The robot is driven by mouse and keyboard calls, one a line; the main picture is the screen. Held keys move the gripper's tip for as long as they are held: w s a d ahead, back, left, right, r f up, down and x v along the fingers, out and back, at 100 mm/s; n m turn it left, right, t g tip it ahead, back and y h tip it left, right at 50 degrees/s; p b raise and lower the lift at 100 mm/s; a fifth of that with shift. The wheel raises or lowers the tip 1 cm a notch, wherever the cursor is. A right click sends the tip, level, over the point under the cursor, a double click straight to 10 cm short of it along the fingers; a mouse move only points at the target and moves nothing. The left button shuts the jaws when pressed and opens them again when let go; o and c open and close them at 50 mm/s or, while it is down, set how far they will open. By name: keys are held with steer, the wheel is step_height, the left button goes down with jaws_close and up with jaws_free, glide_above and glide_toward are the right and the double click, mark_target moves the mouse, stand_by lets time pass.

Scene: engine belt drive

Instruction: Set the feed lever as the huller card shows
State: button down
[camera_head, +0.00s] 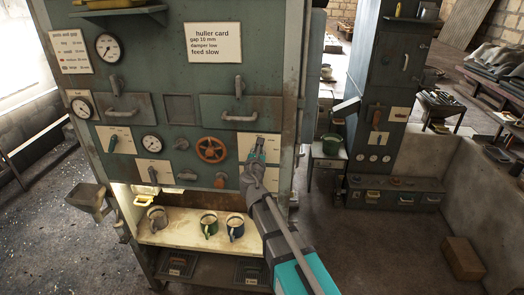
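The huller card (213,42) is a white card high on the green machine front. It reads gap 10 mm, damper low, feed slow. My gripper (259,145) is at a white plate (244,142) on the right of the panel and covers much of it. Any lever there is hidden or too small to make out. Two other white plates carry dark levers, one at left (113,143) and one lower (153,173). Their labels are too small to read, so I cannot tell which lever is the feed lever. Whether my gripper's fingers are open or shut is unclear.
An orange-red handwheel (211,149) sits just left of my gripper, with a round gauge (151,144) farther left. A lit shelf (180,234) below holds several mugs. A metal hopper (89,198) juts out at left. Another dark machine (390,75) stands at right.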

steer(key=m, duration=0.4)
steer(key=shift+d, duration=0.25)
steer(key=shift+d+f+m, duration=0.1)
steer(key=shift+f+m, duration=0.05)
steer(key=shift+m, duration=1.55)
steer(key=c, duration=0.5)
jaws_free()
steer(key=shift+s, duration=5.95)
